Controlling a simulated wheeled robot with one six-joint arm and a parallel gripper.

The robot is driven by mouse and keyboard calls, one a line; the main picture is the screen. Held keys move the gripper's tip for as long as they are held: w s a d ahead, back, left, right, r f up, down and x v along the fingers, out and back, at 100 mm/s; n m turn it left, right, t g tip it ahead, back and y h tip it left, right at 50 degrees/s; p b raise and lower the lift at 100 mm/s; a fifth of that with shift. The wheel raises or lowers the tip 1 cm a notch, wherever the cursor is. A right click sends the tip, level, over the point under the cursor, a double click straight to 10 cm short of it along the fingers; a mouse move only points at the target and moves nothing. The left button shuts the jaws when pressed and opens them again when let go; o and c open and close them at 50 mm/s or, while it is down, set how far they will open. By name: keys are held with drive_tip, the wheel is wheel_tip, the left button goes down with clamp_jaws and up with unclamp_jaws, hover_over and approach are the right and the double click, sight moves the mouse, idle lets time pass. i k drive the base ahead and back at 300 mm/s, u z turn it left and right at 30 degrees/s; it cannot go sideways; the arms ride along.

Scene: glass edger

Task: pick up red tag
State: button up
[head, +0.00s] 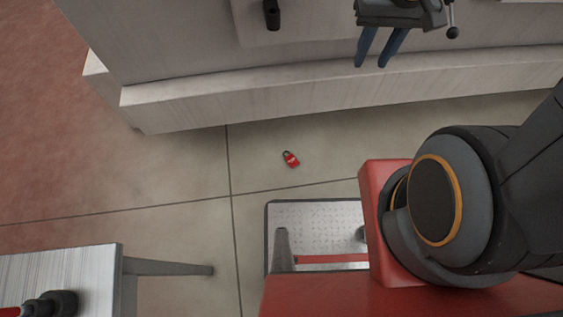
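A small red tag (291,160) lies on the tiled floor near the middle of the head view. It has a pale marking and a dark loop at its upper left end, so it looks like a small padlock. It lies in the open between the grey machine base and a metal tread plate, touching neither. My arm shows at the right, well apart from the tag. My gripper is outside the view, so its state is hidden.
A grey machine base (330,90) runs across the top. A grey clamp-like fixture (400,14) with two blue prongs juts out there. A metal table (60,268) stands at lower left, its leg (165,268) reaching toward the middle. Floor around the tag is clear.

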sight(293, 162)
drive_tip(key=u, duration=1.7)
drive_tip(key=k, duration=1.05)
drive_tip(key=z, duration=1.4)
